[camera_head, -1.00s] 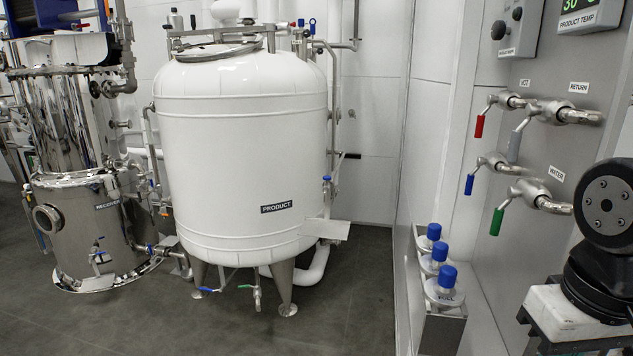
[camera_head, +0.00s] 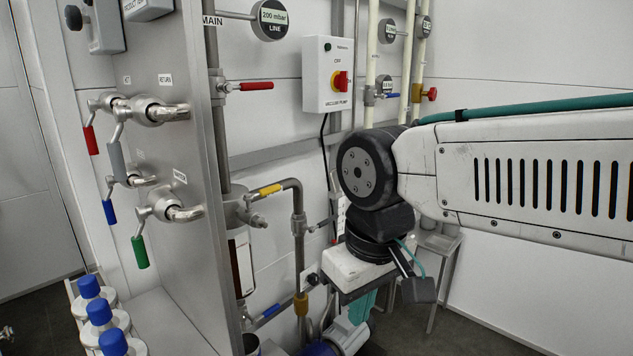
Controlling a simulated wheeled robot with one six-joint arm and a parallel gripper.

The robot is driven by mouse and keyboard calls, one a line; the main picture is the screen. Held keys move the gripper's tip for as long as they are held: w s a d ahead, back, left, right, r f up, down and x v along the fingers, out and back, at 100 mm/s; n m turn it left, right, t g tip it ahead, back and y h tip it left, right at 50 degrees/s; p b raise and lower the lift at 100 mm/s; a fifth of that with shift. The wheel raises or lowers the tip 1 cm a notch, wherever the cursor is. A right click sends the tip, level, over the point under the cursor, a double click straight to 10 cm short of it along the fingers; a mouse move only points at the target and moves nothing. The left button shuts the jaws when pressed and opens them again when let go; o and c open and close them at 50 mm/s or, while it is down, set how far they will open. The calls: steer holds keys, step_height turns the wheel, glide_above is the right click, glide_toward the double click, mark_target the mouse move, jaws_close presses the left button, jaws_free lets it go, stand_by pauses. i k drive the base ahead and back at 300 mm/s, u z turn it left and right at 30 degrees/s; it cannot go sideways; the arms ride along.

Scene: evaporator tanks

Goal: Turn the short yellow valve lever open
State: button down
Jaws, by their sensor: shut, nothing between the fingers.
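The short yellow valve lever (camera_head: 270,189) sits on a horizontal grey pipe just right of the steel panel. It lies roughly along the pipe. My gripper (camera_head: 361,307) hangs below my black wrist, to the right of the lever and lower in the picture. Its teal fingers point down, are shut and hold nothing. They are clear of the lever in the picture; the exact depth between them is hard to tell.
A red lever (camera_head: 257,86) is above the yellow one, a blue lever (camera_head: 268,314) below. The steel panel (camera_head: 197,250) with several coloured levers stands left. A vacuum pump switch box (camera_head: 314,75) hangs behind. Blue-capped bottles (camera_head: 98,311) stand lower left.

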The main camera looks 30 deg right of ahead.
mark_target(267, 191)
steer(key=z, duration=1.7)
steer(key=i, duration=1)
steer(key=u, duration=1.1)
